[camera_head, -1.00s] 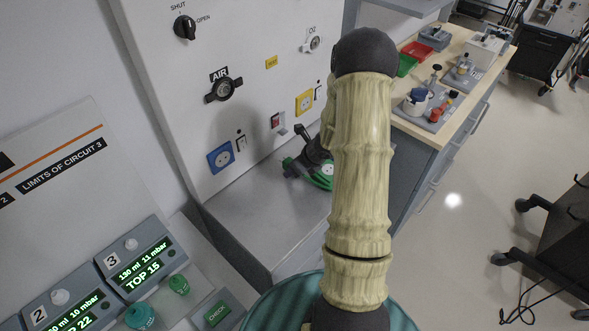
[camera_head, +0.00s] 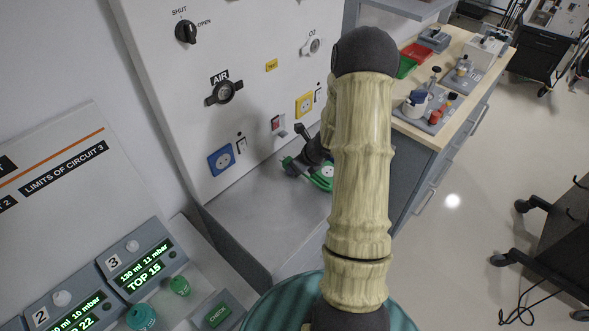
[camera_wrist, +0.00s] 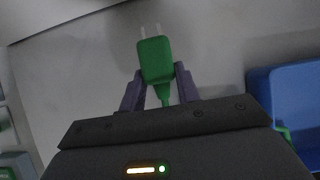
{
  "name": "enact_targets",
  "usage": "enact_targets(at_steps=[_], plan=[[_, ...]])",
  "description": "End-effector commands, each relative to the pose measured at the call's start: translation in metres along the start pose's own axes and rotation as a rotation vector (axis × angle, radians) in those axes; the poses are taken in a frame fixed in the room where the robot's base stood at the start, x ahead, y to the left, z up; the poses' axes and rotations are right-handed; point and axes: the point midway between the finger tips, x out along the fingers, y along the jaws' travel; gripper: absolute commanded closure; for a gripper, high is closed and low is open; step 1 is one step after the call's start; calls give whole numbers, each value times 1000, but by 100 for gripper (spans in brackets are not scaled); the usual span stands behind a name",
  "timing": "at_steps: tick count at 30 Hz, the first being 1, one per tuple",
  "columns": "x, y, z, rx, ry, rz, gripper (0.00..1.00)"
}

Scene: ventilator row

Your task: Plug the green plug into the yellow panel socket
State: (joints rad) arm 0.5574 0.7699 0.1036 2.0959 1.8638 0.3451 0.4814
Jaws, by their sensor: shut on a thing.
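My gripper (camera_wrist: 160,88) is shut on the green plug (camera_wrist: 156,58), as the wrist view shows. The plug's two pale pins point away from the fingers, up in that view, with only grey surface around them. In the head view my gripper (camera_head: 292,165) is low over the grey counter, left of my arm, near the white panel. The yellow panel socket (camera_head: 304,104) is on the panel, up and to the right of my gripper. Part of the green cable reel (camera_head: 322,177) shows behind my arm. The pins are too small to see in the head view.
A blue socket (camera_head: 221,159) is on the panel to the left, and a red switch (camera_head: 277,124) sits between the sockets. A blue object (camera_wrist: 290,95) stands at right in the wrist view. The left part of the grey counter (camera_head: 250,215) is clear.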

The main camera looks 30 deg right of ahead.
Motion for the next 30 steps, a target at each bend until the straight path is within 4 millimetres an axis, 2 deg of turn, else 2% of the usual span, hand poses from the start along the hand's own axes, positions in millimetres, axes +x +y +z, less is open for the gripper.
enact_targets(at_steps=[12, 24, 30], plan=[[-15, 0, 9, 0, 0, 0, 100], [-15, 0, 10, -4, 0, 2, 100], [-12, 7, 18, -60, -2, 36, 100]])
